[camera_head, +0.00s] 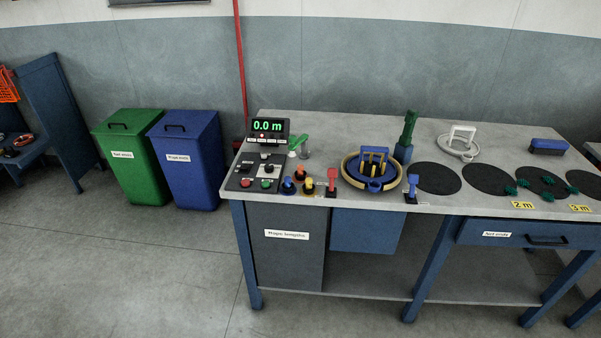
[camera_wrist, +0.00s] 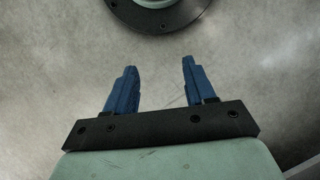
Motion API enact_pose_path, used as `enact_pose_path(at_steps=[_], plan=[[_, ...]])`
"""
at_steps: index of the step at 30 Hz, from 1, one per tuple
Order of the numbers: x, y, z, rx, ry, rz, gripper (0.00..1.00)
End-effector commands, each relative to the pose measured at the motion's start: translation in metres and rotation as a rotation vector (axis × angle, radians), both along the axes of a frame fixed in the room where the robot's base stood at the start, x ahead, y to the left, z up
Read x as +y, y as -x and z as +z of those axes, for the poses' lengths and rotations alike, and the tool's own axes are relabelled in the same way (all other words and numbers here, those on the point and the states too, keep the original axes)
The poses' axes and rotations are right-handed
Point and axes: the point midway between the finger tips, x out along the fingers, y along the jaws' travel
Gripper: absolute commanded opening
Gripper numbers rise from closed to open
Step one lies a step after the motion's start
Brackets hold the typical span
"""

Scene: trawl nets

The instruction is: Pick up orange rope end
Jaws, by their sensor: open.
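My gripper (camera_wrist: 159,65) shows in the wrist view with its two blue fingers apart and nothing between them. It is over a bare grey surface and does not show in the head view. I cannot make out an orange rope end for certain. A small orange-topped piece (camera_head: 300,173) stands on the workbench (camera_head: 340,204) in the head view, beside a blue-topped piece (camera_head: 288,185) and a yellow-topped piece (camera_head: 307,185). Just right of them is a round blue-and-yellow reel (camera_head: 375,185). No rope end shows in the wrist view.
A control box with a green display (camera_head: 268,126) stands at the bench's left. Black discs (camera_head: 437,178) lie to the right. Green (camera_head: 130,155) and blue (camera_head: 187,160) bins stand left of the bench.

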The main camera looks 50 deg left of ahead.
Motion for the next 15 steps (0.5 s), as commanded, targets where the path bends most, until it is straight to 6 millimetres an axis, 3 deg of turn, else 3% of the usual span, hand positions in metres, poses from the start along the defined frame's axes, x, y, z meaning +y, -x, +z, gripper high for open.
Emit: enact_pose_path(at_steps=[1, 6, 15], plan=[[0.016, -0.016, 0.006, -0.03, -0.009, 0.033, 0.54], [0.066, -0.058, 0.027, -0.111, -0.041, 0.122, 0.54], [0.171, -0.122, 0.075, -0.248, -0.116, 0.264, 0.54]])
